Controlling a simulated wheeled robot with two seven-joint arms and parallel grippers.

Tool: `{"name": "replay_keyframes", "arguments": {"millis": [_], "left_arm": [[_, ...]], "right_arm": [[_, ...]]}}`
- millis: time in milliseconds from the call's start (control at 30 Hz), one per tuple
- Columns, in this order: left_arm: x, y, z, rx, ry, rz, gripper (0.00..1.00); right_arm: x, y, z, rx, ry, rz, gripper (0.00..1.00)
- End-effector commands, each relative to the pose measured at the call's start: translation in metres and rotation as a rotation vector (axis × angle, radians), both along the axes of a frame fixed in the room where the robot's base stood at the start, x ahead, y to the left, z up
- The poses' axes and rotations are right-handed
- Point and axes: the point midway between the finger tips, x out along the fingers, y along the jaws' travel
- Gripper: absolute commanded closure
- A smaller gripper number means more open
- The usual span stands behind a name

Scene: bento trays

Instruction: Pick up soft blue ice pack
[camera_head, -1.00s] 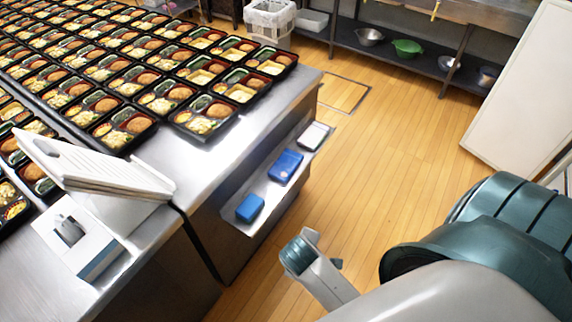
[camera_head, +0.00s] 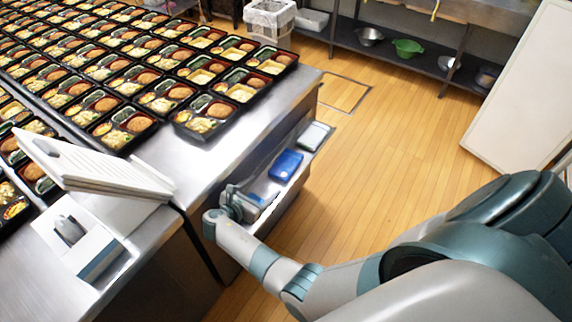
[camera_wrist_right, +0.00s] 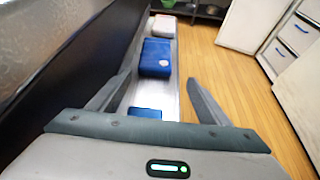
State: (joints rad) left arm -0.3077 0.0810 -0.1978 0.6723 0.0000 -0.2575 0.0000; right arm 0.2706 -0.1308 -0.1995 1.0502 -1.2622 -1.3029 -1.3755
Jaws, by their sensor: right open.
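A small blue pack (camera_wrist_right: 147,114) lies at the near end of the narrow metal shelf (camera_wrist_right: 165,95). In the right wrist view it is between my right gripper's fingers and partly hidden by the gripper body. In the head view the gripper covers it. A larger blue pack (camera_head: 286,166) lies farther along the shelf and shows in the wrist view (camera_wrist_right: 155,58). I cannot tell which one is soft. My right gripper (camera_head: 246,201) is open over the shelf's near end, and its fingers (camera_wrist_right: 157,79) hold nothing. My left gripper is not in view.
A pale pack (camera_head: 314,136) lies at the shelf's far end. The metal counter (camera_head: 170,160) rises beside the shelf and carries many filled bento trays. White boards (camera_head: 95,170) lie at left. Wooden floor (camera_head: 400,150) is clear to the right.

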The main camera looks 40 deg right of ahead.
Motion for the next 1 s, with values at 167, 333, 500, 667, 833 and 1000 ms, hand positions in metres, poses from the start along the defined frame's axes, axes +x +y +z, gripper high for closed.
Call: {"name": "replay_keyframes", "arguments": {"millis": [167,333,500,667,833,1000], "left_arm": [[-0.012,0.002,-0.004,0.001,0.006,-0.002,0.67],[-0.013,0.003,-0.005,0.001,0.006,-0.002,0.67],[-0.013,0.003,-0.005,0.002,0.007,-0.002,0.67],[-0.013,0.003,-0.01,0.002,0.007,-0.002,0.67],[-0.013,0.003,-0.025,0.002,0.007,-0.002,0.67],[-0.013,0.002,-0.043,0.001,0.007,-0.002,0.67]], "right_arm": [[0.011,0.004,0.005,-0.048,0.037,0.037,0.29],[0.011,0.004,0.005,-0.052,0.041,0.04,0.29],[0.011,0.004,0.005,-0.051,0.039,0.039,0.29],[0.013,-0.002,0.001,-0.052,0.038,0.038,0.29],[0.022,-0.019,-0.01,-0.051,0.037,0.037,0.29],[0.033,-0.042,-0.021,-0.052,0.035,0.036,0.29]]}}
